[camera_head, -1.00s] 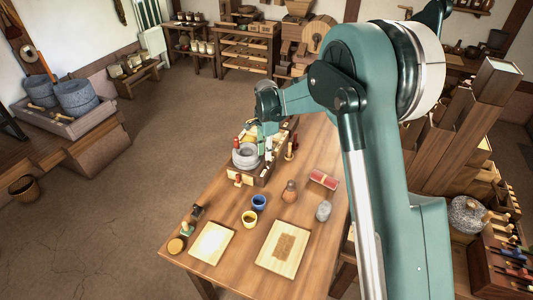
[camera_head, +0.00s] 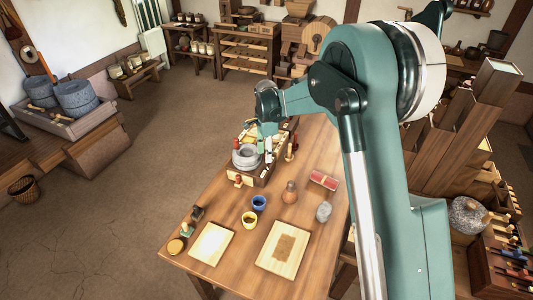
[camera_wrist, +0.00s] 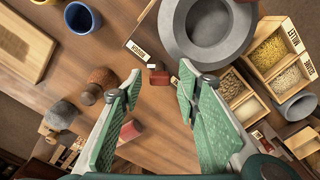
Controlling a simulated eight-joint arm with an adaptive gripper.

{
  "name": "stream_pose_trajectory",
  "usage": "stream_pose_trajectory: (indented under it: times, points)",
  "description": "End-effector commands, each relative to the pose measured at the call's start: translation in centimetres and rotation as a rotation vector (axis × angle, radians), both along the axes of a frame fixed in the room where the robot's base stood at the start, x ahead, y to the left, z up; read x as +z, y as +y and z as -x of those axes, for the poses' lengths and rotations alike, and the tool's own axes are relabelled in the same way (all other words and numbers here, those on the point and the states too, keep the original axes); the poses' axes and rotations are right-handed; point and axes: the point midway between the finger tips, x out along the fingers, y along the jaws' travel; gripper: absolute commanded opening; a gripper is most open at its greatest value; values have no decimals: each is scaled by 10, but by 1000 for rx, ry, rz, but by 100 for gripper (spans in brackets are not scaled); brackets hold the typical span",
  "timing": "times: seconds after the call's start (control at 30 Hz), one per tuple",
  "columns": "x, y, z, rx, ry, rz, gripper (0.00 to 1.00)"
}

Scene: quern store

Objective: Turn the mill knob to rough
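The mill (camera_head: 245,158) is a grey stone ring and bowl on a wooden base at the far end of the table. It also shows at the top of the wrist view (camera_wrist: 183,42). A small red knob (camera_wrist: 159,77), with a pale square piece beside it, shows between and beyond my fingertips. I cannot tell whether I touch it. My gripper (camera_wrist: 160,86) is open, its green-padded fingers spread and nothing held. In the head view my gripper (camera_head: 267,146) is over the mill's right side. Another red knob (camera_head: 238,180) is at the base's front. The label near the mill is unreadable.
Compartments of grain (camera_wrist: 273,58) and a grey cup (camera_wrist: 295,105) sit right of the mill in the wrist view. A blue cup (camera_head: 259,202), yellow cup (camera_head: 249,218), brown bottle (camera_head: 290,193), grey stone (camera_head: 323,212) and two boards (camera_head: 212,243) stand on the nearer table.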

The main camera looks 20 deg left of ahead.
Motion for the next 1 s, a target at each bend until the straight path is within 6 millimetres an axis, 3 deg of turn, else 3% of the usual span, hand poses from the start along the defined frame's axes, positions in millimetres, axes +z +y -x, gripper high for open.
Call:
stream_pose_trajectory:
  times: [0.27,0.47,1.0]
  points:
    - [3,0,0,0,0,0,33]
    - [18,0,0,0,0,0,33]
    - [97,0,0,0,0,0,33]
